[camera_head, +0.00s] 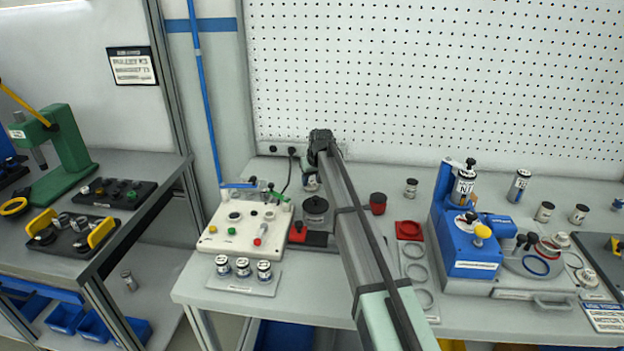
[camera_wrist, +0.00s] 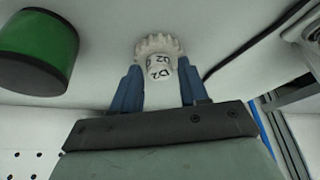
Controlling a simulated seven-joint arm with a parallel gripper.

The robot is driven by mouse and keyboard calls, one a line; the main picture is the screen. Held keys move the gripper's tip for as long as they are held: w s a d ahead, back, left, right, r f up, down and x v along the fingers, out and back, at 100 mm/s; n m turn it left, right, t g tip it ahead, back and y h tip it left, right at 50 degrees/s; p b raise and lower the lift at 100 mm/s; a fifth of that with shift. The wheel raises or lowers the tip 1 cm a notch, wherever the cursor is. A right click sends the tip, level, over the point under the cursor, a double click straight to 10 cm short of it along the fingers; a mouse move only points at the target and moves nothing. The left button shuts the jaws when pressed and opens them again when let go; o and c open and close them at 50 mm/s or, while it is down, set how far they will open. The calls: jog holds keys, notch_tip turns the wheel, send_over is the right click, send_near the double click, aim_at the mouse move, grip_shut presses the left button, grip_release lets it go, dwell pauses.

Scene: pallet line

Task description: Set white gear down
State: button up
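The white gear (camera_wrist: 160,45) shows in the wrist view, with teeth around its upper end and a narrower hub marked "D2" toward me. My gripper (camera_wrist: 159,68) has its two blue fingers against opposite sides of the gear, shut on it. The gear's far side is hidden, and I cannot tell whether it touches the pale surface behind it. In the head view, my arm reaches to the back of the middle table, by the pegboard. There the fingers and gear are too small and covered to make out clearly.
A green cylinder (camera_wrist: 40,48) is left of the gear in the wrist view. In the head view, a cream control board (camera_head: 222,243), a dark canister (camera_head: 315,206) and a red-and-black pot (camera_head: 378,203) stand near my arm. A blue machine (camera_head: 470,265) stands to the right.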

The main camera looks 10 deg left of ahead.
jog(key=shift+o, duration=0.7)
jog(key=shift+r, duration=0.2)
jog(key=v, duration=1.2)
